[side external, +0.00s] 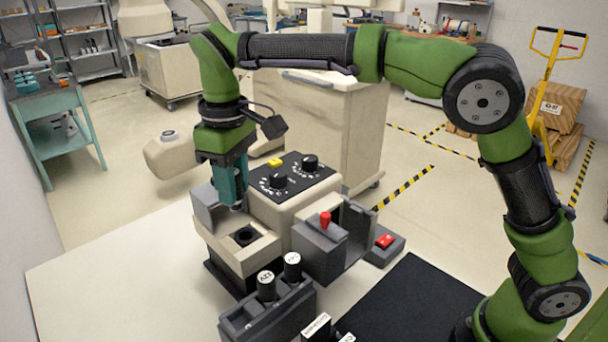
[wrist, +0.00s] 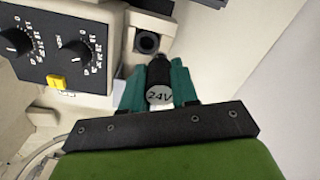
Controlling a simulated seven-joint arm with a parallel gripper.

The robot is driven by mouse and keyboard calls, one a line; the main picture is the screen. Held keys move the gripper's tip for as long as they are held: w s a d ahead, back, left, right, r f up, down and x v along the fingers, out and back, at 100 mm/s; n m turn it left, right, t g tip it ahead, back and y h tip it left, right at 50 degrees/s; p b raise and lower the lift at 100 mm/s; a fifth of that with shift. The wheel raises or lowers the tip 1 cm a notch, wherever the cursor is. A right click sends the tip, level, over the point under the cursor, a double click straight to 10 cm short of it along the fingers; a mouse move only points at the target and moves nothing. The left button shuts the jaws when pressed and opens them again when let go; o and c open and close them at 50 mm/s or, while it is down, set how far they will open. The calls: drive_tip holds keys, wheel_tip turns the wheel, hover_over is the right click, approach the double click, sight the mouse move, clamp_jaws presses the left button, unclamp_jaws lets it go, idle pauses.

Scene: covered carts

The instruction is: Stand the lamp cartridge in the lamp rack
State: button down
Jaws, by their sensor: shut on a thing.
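My gripper (side external: 236,200) has teal fingers and points down above the beige lamp housing. The cartridge is mostly hidden by the fingers in the side view. The housing's round dark socket (side external: 245,237) is open and looks empty; it also shows in the wrist view (wrist: 147,42), beyond the cartridge. The dark grey lamp rack (side external: 270,322) stands in front, with two black, white-topped cartridges (side external: 266,285) (side external: 292,266) upright in it.
A control panel (side external: 293,180) with two knobs and a yellow button adjoins the housing. A grey box with a red lever (side external: 325,221) and a red-button block (side external: 385,241) stand right of it. Labelled items (side external: 317,327) are beside the rack. A black mat (side external: 420,302) lies at right.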

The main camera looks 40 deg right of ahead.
drive_tip(key=s+a+f, duration=0.3)
drive_tip(key=s+a, duration=0.5)
drive_tip(key=s, duration=0.2)
drive_tip(key=shift+m, duration=0.3)
wheel_tip(320, 180, down, 10)
drive_tip(key=shift+s+f, duration=0.1)
drive_tip(key=shift+s, duration=0.05)
drive_tip(key=shift+f, duration=0.1)
drive_tip(key=c, duration=1.1)
unclamp_jaws()
drive_tip(key=shift+c, duration=0.2)
